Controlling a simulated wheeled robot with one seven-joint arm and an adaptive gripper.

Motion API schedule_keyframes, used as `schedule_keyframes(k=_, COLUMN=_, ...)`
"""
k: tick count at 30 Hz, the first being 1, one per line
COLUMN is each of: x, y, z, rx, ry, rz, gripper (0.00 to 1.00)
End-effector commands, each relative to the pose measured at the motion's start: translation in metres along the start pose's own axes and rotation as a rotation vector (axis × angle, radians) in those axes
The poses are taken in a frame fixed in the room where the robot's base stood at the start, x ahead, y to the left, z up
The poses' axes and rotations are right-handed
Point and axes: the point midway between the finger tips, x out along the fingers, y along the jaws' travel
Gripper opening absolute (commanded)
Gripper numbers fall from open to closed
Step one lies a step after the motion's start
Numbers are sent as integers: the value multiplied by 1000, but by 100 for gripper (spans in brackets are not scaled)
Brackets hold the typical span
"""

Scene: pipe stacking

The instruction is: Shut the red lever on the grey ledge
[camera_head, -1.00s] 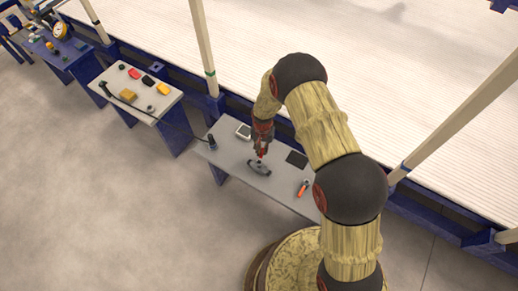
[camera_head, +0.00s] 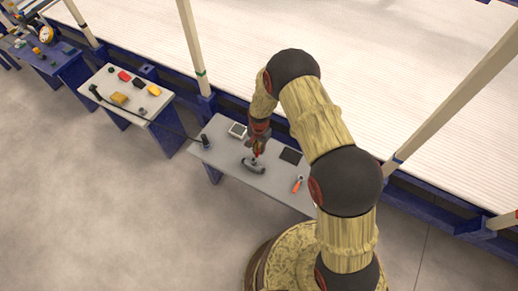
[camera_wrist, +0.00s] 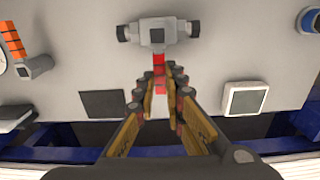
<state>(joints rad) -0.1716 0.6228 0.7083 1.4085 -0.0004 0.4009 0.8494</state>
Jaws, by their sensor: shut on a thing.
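A grey valve with dark ends (camera_wrist: 157,32) lies on the grey ledge (camera_wrist: 205,62), at the top middle of the wrist view. In the head view the valve (camera_head: 254,166) is small, near the middle of the ledge. Its red lever (camera_wrist: 159,72) points from the valve body toward my gripper. My gripper (camera_wrist: 161,80) is shut on the red lever, with a finger on each side of it. The fingers hide part of the lever. In the head view my gripper (camera_head: 257,150) is just above the valve, and the lever is barely visible.
On the ledge are a flat black square (camera_head: 290,156), a white-framed device (camera_head: 238,130), an orange-handled tool (camera_head: 297,184) and a dark upright cylinder (camera_head: 205,140). A white table (camera_head: 125,92) with small items stands to the left. A blue rail runs behind.

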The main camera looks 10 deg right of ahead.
Motion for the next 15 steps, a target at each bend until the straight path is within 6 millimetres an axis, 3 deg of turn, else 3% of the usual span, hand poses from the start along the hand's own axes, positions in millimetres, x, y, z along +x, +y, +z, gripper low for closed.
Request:
schedule_keyframes(k=3, x=0, y=1, z=1, rx=3, ry=-2, rz=1, gripper=0)
schedule_keyframes(k=4, x=0, y=1, z=1, rx=3, ry=-2, rz=1, gripper=12)
schedule_keyframes(k=15, x=0, y=0, z=0, rx=1, ry=-1, rz=1, gripper=30)
